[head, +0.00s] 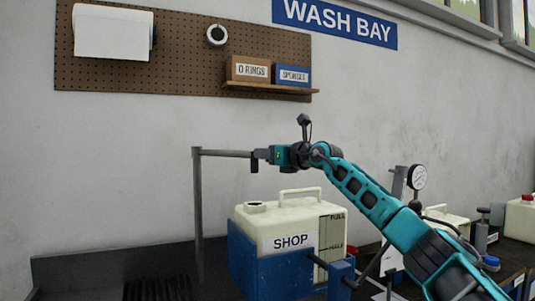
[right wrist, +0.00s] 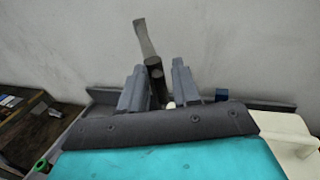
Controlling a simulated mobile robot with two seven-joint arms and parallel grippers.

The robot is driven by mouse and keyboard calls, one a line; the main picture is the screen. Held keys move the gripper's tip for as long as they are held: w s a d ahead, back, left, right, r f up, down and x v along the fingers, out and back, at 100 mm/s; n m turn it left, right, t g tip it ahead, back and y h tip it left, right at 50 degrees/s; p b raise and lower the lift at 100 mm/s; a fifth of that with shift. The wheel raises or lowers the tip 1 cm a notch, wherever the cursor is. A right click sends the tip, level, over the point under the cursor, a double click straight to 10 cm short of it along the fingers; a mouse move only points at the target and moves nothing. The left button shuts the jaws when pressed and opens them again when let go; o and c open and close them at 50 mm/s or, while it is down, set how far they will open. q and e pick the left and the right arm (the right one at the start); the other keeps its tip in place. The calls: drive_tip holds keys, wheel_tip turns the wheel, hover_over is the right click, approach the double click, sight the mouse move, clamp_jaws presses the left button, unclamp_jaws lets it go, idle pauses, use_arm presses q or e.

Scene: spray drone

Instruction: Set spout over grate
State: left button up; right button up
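The spout (head: 225,153) is a dark grey horizontal pipe on top of a slim upright pipe (head: 198,215). Its free end points right, above the tank. My right gripper (head: 258,158) is at that end; in the right wrist view, its two fingers (right wrist: 159,88) stand on either side of the dark pipe (right wrist: 155,72) and look closed on it, with contact partly hidden. The dark slatted grate (head: 158,289) lies at the bottom left, left of the upright pipe, cut off by the picture edge. My left gripper is not in view.
A cream tank (head: 285,215) labelled SHOP, with a handle and an open neck, sits in a blue holder (head: 262,270) right of the upright pipe. A pressure gauge (head: 417,177) stands behind my right arm. A pegboard (head: 185,50) hangs on the wall. Air left of the pipe is clear.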

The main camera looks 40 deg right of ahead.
drive_tip(key=shift+c, duration=0.2)
clamp_jaws()
idle(0.4)
